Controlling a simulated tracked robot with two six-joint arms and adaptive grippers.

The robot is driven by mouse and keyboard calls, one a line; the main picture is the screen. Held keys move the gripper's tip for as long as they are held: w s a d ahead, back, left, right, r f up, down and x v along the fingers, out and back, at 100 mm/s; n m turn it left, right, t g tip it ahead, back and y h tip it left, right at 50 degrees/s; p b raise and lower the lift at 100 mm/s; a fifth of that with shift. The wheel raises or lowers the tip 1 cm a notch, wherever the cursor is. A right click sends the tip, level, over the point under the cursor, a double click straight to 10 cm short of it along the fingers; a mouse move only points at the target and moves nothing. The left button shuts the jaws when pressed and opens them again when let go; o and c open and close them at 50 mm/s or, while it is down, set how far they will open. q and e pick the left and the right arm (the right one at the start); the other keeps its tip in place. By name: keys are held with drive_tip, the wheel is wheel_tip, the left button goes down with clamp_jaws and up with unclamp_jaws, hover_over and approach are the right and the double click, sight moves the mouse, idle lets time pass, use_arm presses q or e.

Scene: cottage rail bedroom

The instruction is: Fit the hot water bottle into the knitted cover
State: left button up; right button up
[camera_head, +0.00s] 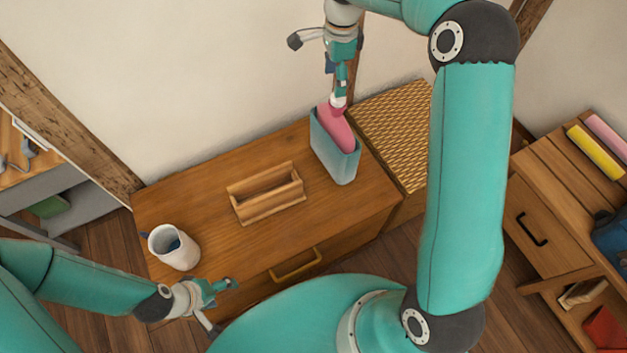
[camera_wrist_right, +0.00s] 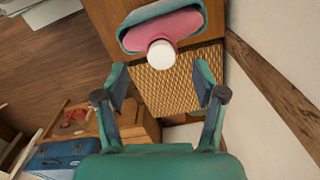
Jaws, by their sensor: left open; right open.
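The pink hot water bottle (camera_head: 333,127) stands upright inside the blue-grey knitted cover (camera_head: 335,166), its upper part and white cap above the rim. The cover stands on the wooden chest at its back right. The right wrist view shows the pink bottle (camera_wrist_right: 178,27), its white cap (camera_wrist_right: 161,53) and the cover's rim (camera_wrist_right: 127,40) from above. My right gripper (camera_head: 339,88) is open above the cap; in the wrist view its fingers (camera_wrist_right: 162,82) are apart with nothing between them. My left gripper (camera_head: 222,303) is open and empty near the chest's front left. The bottle's lower part is hidden in the cover.
A white jug (camera_head: 174,248) stands on the chest's left end. A woven-topped box (camera_head: 385,128) adjoins the chest's right side. A desk (camera_head: 545,170) with yellow and pink rolls stands at right. The chest's front strip is clear.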

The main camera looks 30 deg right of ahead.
drive_tip(key=s+a+f+n+y, duration=0.1)
drive_tip(key=s+a+f+n, duration=0.25)
drive_tip(key=f, duration=0.35)
drive_tip(key=s+a+f+n+y, duration=0.1)
drive_tip(key=s+a+f+n, duration=0.15)
drive_tip(key=a+f, duration=0.3)
drive_tip(key=s+a+f+n+y, duration=0.1)
drive_tip(key=s+a+f+n, duration=0.1)
drive_tip(key=a+f+n, duration=0.35)
drive_tip(key=s+a+f+n, duration=0.2)
drive_tip(key=s+f+n, duration=0.1)
drive_tip(key=s, duration=0.5)
drive_tip(key=s+a+f+n, duration=0.3)
drive_tip(key=s+f, duration=0.3)
drive_tip(key=s, duration=0.3)
drive_tip(key=shift+a+n+t+y, duration=0.3)
drive_tip(key=shift+n+y, duration=0.1)
drive_tip(key=shift+n, duration=0.25)
wheel_tip(320, 180, up, 5)
drive_tip(key=p, duration=0.4)
drive_tip(key=shift+f+p, duration=0.15)
drive_tip(key=shift+p, duration=0.2)
